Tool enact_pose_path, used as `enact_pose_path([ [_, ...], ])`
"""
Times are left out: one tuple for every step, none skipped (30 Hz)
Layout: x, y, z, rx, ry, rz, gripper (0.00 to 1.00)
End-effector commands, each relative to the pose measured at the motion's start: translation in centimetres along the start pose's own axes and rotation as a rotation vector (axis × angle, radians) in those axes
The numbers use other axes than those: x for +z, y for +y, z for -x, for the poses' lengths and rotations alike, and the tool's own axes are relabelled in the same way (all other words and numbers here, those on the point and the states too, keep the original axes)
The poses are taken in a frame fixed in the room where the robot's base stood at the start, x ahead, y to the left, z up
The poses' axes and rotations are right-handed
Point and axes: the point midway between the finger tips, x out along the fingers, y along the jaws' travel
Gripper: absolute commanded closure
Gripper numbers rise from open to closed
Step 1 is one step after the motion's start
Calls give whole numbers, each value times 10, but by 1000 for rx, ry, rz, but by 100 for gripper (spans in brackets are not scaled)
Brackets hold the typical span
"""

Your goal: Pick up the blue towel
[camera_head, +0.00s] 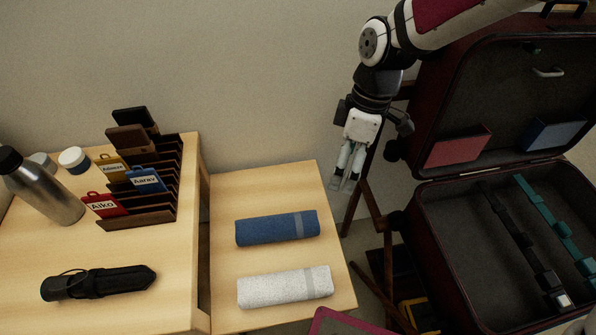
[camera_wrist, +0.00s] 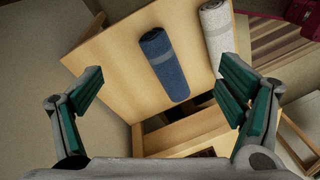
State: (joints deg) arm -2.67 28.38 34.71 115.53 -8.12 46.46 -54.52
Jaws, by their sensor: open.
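The blue towel (camera_head: 277,228) is rolled up, with a paler band near its right end. It lies on the small wooden table (camera_head: 240,192), behind a rolled white towel (camera_head: 285,287). In the wrist view the blue towel (camera_wrist: 164,66) shows whole, beyond and between the two spread fingers. My gripper (camera_head: 345,184) hangs to the right of the table, apart from the towel. Its jaws are open and empty; the wrist view also shows my gripper (camera_wrist: 154,110) with nothing between its fingers.
An open suitcase (camera_head: 420,250) with dark and teal straps inside stands on the right. A larger table (camera_head: 150,310) on the left bears a metal bottle (camera_head: 50,195), a black umbrella (camera_head: 98,283) and a wooden rack (camera_head: 140,217) with name tags. A wall is behind.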

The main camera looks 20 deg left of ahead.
Motion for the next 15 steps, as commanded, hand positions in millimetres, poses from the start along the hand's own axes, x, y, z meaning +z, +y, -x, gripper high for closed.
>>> enact_pose_path([
  [-14, 7, -30, -40, 27, 65, 12],
  [-22, 9, -41, -57, 44, 104, 12],
  [-33, 10, -56, -79, 65, 153, 12],
  [-40, 12, -66, -93, 82, 186, 12],
  [-47, 12, -75, -106, 99, 218, 12],
  [-56, 13, -86, -121, 120, 254, 12],
  [-61, 13, -93, -130, 134, 278, 12],
  [-66, 13, -99, -139, 147, 299, 12],
  [-72, 13, -106, -148, 163, 323, 12],
  [-76, 14, -110, -153, 173, 338, 12],
  [-79, 14, -113, -158, 181, 350, 12],
  [-82, 13, -117, -163, 190, 364, 12],
  [-84, 13, -119, -165, 195, 372, 12],
  [-85, 12, -122, -168, 198, 377, 12],
  [-87, 11, -125, -170, 201, 382, 12],
])
